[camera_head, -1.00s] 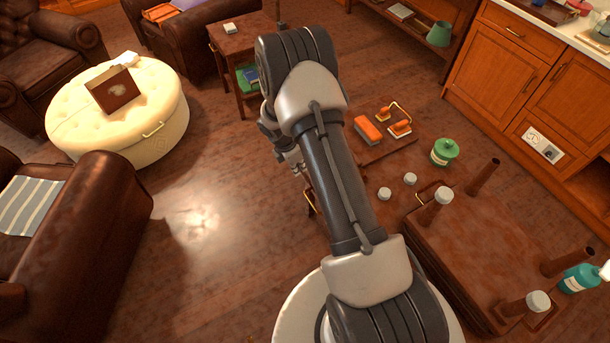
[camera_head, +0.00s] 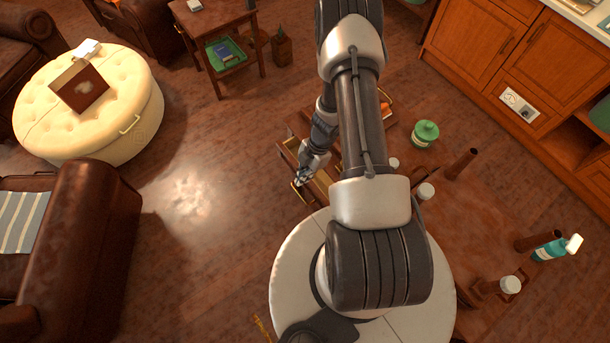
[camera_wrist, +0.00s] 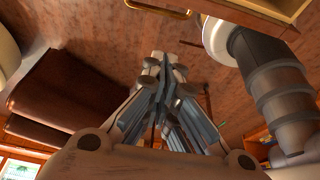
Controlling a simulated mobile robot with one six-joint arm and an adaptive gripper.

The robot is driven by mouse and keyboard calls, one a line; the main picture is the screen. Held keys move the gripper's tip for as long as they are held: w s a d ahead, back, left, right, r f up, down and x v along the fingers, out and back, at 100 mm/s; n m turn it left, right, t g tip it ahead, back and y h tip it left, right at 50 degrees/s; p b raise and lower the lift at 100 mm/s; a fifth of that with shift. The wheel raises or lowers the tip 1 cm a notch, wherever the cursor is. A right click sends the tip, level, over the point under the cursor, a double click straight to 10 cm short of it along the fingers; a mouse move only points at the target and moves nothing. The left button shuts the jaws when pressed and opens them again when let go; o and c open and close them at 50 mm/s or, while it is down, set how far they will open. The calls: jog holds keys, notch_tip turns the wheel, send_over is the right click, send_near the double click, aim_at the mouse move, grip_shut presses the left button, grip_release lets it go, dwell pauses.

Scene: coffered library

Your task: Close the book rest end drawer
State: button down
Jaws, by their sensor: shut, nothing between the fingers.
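The wooden drawer (camera_head: 322,186) stands pulled out, its pale inside showing beside my arm in the head view. Its brass handle (camera_head: 299,196) is on the front, at the left. In the wrist view the drawer (camera_wrist: 272,7) and its handle (camera_wrist: 158,10) show at the top edge. My gripper (camera_head: 302,180) is shut and empty, close to the drawer front. I cannot tell whether it touches. The closed fingers fill the middle of the wrist view (camera_wrist: 165,75). My arm hides much of the furniture that bears the drawer.
A brown wooden top with upright posts and white-capped bottles (camera_head: 510,284) lies right of my base. A green jar (camera_head: 425,133) stands beyond it. A cream ottoman (camera_head: 140,105) and a leather armchair (camera_head: 85,240) are left. The floor between them and the drawer is clear.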

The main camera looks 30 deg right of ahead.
notch_tip(320, 180, down, 9)
jog(key=d+b, duration=0.1)
jog(key=b, duration=0.2)
dwell(0.4)
